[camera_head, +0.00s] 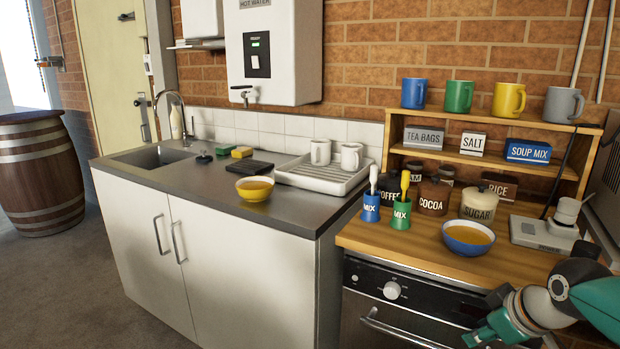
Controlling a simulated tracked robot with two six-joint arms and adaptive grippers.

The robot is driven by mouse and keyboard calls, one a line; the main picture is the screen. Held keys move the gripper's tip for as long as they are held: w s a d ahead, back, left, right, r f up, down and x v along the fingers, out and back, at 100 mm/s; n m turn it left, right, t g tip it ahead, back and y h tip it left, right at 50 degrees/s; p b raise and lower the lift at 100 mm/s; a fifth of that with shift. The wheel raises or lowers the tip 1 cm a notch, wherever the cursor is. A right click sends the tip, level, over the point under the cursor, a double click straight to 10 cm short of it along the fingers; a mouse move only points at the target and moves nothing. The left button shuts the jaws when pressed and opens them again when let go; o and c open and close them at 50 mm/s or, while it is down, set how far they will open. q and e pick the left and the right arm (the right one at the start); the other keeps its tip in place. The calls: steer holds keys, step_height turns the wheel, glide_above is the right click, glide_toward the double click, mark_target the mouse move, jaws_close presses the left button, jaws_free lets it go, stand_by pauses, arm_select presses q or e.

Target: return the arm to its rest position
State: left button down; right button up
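My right arm (595,300) comes in at the bottom right, with teal links and a white and grey joint. Its wrist end and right gripper (482,335) are low in front of the oven, at the bottom edge of the picture. The fingers are not clear enough to tell whether they are open or shut, and I see nothing held there. My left arm and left gripper are out of view.
A blue bowl (468,237) of orange contents sits on the wooden counter (400,246) near my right arm. Green (401,214) and blue (371,207) MIX cups stand left of it, and a kitchen scale (543,232) right. A yellow bowl (254,188) is on the grey counter.

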steer(key=s+a+f+g+y, duration=0.1)
steer(key=s+a+f+g, duration=0.15)
steer(key=f, duration=0.65)
steer(key=s+a+f+g, duration=0.1)
steer(key=a+f, duration=0.3)
steer(key=f, duration=0.4)
steer(key=s+a+f+g+y, duration=0.1)
steer(key=s+a+f+g, duration=0.15)
steer(key=f, duration=0.65)
steer(key=s+a+f+m+g+y, duration=0.1)
steer(key=s+a+f+m, duration=0.2)
steer(key=s+a+f, duration=0.35)
steer(key=s+a+f+m+g+y, duration=0.15)
steer(key=s+a+f, duration=0.25)
steer(key=s+f, duration=0.55)
step_height(320, 180, up, 21)
steer(key=w+m+t+h+p, duration=0.1)
steer(key=m+t+p, duration=0.1)
steer(key=p, duration=1.7)
steer(key=shift+w+d+m+t+p, duration=0.15)
steer(key=shift+d+m+t+p, duration=0.2)
steer(key=shift+m, duration=0.4)
steer(key=shift+f, duration=0.1)
